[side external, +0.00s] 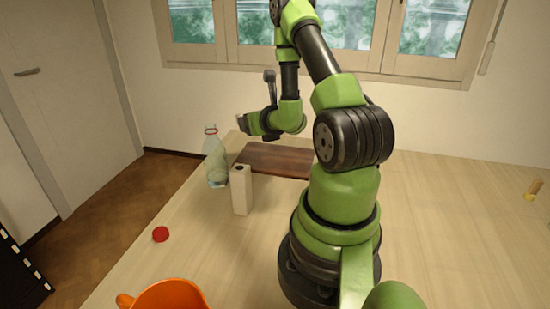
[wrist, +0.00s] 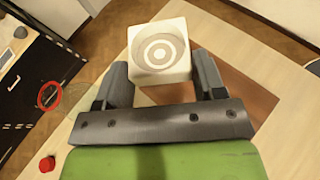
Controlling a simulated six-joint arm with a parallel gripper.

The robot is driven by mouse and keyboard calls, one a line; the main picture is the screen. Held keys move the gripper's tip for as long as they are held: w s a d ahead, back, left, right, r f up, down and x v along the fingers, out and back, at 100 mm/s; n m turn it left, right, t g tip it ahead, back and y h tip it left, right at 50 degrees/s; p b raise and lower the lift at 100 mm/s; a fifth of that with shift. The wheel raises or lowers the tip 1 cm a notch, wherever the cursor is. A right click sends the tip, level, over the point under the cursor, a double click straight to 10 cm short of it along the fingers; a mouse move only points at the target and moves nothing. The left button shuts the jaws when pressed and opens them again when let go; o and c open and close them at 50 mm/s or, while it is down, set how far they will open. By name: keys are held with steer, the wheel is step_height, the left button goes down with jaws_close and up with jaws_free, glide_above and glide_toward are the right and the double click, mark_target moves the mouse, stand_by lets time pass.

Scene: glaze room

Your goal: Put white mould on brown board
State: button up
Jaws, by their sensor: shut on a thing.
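The white mould (wrist: 160,77) is a square block with a round, ringed recess in its face. In the wrist view it sits between the two fingers of my gripper (wrist: 160,84), which is shut on it. In the side view my gripper (side external: 243,125) is raised near the far left end of the table, and I cannot make out the mould there. The brown board (side external: 272,161) lies flat on the table, partly behind my arm. In the wrist view the board (wrist: 247,92) shows to the right of the fingers, partly covered by them; the mould appears beside its visible part.
A clear bottle with a red ring (side external: 216,165) and a tall white carton (side external: 241,193) stand left of the board. A red cap (side external: 160,234) and an orange mug (side external: 170,296) are nearer. A small yellowish item (side external: 533,190) lies far right. The table's right side is mostly clear.

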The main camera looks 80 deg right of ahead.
mark_target(258, 166)
step_height(258, 166, down, 10)
steer(key=shift+f, duration=0.25)
stand_by(0.4)
steer(key=shift+f, duration=0.15)
steer(key=o, duration=0.9)
steer(key=shift+o, duration=0.2)
steer(key=shift+v, duration=3.85)
